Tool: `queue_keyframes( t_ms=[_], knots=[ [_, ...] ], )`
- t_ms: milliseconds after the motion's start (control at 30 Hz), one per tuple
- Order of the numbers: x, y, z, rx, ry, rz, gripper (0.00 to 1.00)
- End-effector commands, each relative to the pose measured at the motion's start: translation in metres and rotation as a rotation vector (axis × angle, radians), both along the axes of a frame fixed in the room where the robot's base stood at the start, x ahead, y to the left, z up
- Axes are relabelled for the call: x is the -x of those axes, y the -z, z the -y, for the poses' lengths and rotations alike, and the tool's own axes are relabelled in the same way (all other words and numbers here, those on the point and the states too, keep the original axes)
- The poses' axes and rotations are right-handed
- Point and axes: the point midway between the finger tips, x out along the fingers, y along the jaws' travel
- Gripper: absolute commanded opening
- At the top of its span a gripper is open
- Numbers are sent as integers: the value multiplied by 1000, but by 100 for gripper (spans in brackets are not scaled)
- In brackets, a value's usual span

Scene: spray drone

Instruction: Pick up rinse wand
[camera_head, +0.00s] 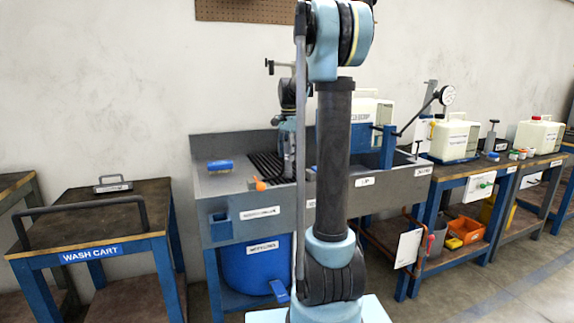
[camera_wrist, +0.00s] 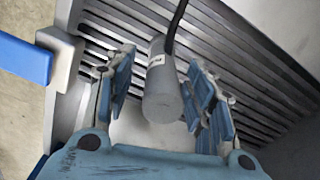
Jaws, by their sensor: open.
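A grey cylinder with a pale label band and a black hose, which looks like the rinse wand (camera_wrist: 161,92), shows in the middle of the wrist view. It lies over the dark ribbed rack. My gripper (camera_wrist: 163,72) is open, with one blue finger on each side of the cylinder. I see gaps between the fingers and the cylinder; whether either touches it is hard to tell. In the head view my gripper (camera_head: 288,148) is low over the sink's ribbed rack (camera_head: 266,165), partly behind my own arm. I cannot make out the wand there.
A blue block (camera_head: 220,166) lies on the sink's left deck. An orange-tipped item (camera_head: 259,184) is at the sink's front edge. The wash cart (camera_head: 95,215) stands left, with a small grey item on top. White jugs (camera_head: 456,139) stand on benches at right.

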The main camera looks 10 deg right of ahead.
Motion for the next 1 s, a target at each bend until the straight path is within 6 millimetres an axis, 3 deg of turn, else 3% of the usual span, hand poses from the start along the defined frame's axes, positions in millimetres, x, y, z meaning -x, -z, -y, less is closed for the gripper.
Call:
queue_keyframes(
  t_ms=[200,500,567,733,1000],
  knots=[
    [-2,26,-2,0,0,0,49],
    [-1,31,-2,0,-1,0,49],
    [-1,30,-2,0,-1,0,40],
    [-1,30,-2,0,-1,0,2],
    [-1,30,-2,0,-1,0,0]
  ],
)
